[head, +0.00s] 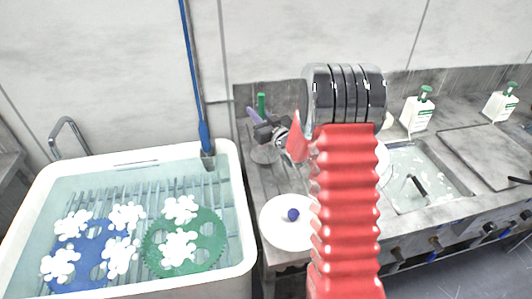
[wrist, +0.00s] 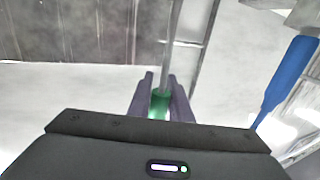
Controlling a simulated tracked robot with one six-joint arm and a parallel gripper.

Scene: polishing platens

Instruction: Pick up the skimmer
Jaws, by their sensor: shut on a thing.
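The skimmer has a green handle (wrist: 159,104) and a thin metal rod running away from it in the wrist view. Its green end (head: 261,102) shows in the head view above the counter left of my red arm. My gripper (wrist: 161,98) has its two purple fingers on either side of the green handle and is shut on it. The fingers also show in the head view (head: 259,115). The far end of the skimmer is out of the wrist view, and my arm and gripper hide much of it in the head view.
A white water tank (head: 240,190) at left holds a blue carrier (head: 92,268) and a green carrier (head: 208,243) with white pieces. A blue pole (head: 192,70) stands at its edge. A white disc (head: 290,238), sink (head: 425,190) and bottles (head: 417,113) are to the right.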

